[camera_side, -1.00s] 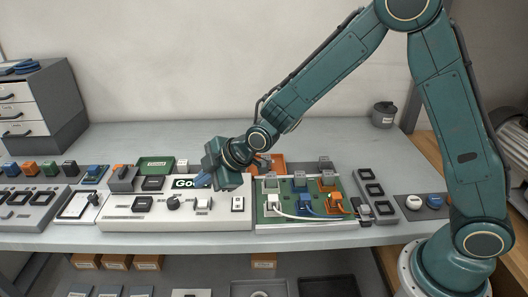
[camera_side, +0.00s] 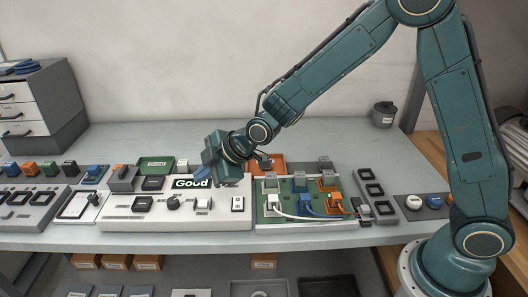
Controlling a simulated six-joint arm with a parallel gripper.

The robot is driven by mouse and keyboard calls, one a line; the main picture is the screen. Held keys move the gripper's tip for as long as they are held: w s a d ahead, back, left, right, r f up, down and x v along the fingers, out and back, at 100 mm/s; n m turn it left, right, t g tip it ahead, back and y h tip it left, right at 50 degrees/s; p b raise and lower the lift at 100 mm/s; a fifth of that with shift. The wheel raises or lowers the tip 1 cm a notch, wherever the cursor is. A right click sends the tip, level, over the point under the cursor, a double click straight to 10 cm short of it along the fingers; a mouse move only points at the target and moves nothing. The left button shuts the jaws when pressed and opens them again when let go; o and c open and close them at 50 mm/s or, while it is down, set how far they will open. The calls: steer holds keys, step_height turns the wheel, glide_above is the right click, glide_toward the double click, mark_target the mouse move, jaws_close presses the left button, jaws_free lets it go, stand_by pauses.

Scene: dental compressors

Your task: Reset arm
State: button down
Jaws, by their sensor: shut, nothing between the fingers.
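My gripper (camera_side: 216,163) hangs above the back edge of the white control panel (camera_side: 125,212), apart from it. It is shut with nothing in it; its fingertips are hard to make out from this side. My arm reaches in from the right, bent high at the elbow. A dark green display reading "Good" (camera_side: 192,183) shows on the panel just below my gripper. The panel also carries a dark knob (camera_side: 173,203) and a white switch (camera_side: 203,204).
Right of the panel is a green board (camera_side: 290,210) with coloured connectors and cables. A green tray (camera_side: 156,163) and an orange tray (camera_side: 277,167) lie behind. A drawer cabinet (camera_side: 38,105) stands at the left, a grey pot (camera_side: 383,114) at the back right.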

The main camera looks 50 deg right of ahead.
steer(key=s+d+r+m+g+h, duration=0.1)
steer(key=s+d+r+m+h, duration=0.1)
steer(key=s+d+r+m, duration=0.85)
steer(key=s+d, duration=0.1)
steer(key=s, duration=0.5)
steer(key=s+d+r+m+g+h, duration=0.1)
steer(key=s+d+r+m, duration=0.1)
steer(key=s, duration=0.6)
steer(key=s+d+r+m+h, duration=0.1)
steer(key=s+d, duration=0.3)
steer(key=s, duration=0.4)
steer(key=shift+r+m+g, duration=0.3)
steer(key=shift+r+m, duration=0.05)
steer(key=shift+r, duration=0.05)
stand_by(1.0)
